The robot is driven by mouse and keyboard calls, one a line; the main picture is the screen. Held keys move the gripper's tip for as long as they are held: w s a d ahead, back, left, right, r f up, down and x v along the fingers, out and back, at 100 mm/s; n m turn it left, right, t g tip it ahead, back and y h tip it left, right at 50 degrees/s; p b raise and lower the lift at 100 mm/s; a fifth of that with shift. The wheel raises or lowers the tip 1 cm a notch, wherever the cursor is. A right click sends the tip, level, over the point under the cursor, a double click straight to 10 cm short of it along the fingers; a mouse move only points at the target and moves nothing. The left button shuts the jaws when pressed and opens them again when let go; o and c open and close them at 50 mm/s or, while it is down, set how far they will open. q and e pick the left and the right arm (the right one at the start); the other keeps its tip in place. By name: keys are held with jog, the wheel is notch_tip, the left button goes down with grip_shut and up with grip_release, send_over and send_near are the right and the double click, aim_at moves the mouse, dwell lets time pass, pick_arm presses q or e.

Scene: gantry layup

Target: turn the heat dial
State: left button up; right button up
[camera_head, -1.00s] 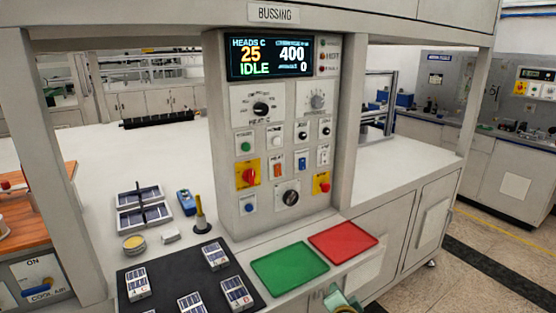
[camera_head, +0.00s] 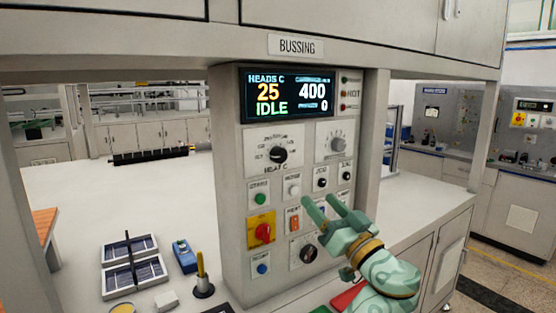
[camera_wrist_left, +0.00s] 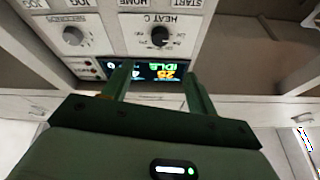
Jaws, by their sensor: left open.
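The heat dial (camera_head: 278,155) is a black knob on a white plate marked HEAT C, at the upper left of the control panel under the display. In the left wrist view the heat dial (camera_wrist_left: 160,37) shows upside down, beyond the fingertips. My left gripper (camera_head: 320,207) is open and empty in front of the lower right of the panel, below and to the right of the dial in the head view. In the left wrist view its two green fingers (camera_wrist_left: 157,75) stand apart, with the display (camera_wrist_left: 158,71) behind them. My right gripper is not in view.
A grey dial (camera_head: 338,145) sits right of the heat dial. Below are a green button (camera_head: 260,199), a red knob on yellow (camera_head: 263,232) and a black knob (camera_head: 309,252). Solar cell pieces (camera_head: 130,262) and a blue device (camera_head: 185,256) lie on the white bench at left.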

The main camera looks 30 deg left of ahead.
pick_arm(q)
jog(key=p, duration=0.2)
send_near(282, 158)
jog(key=p+x, duration=0.1)
jog(key=x, duration=0.6)
jog(key=shift+a+r+p, duration=0.15)
jog(key=shift+p, duration=0.15)
jog(key=shift+w+a+r, duration=0.1)
jog(key=shift+w+a, duration=0.1)
jog(key=shift+a, duration=0.35)
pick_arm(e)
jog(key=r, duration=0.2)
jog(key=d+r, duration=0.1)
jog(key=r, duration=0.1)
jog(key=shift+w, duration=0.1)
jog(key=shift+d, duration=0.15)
pick_arm(q)
jog(key=c, duration=1)
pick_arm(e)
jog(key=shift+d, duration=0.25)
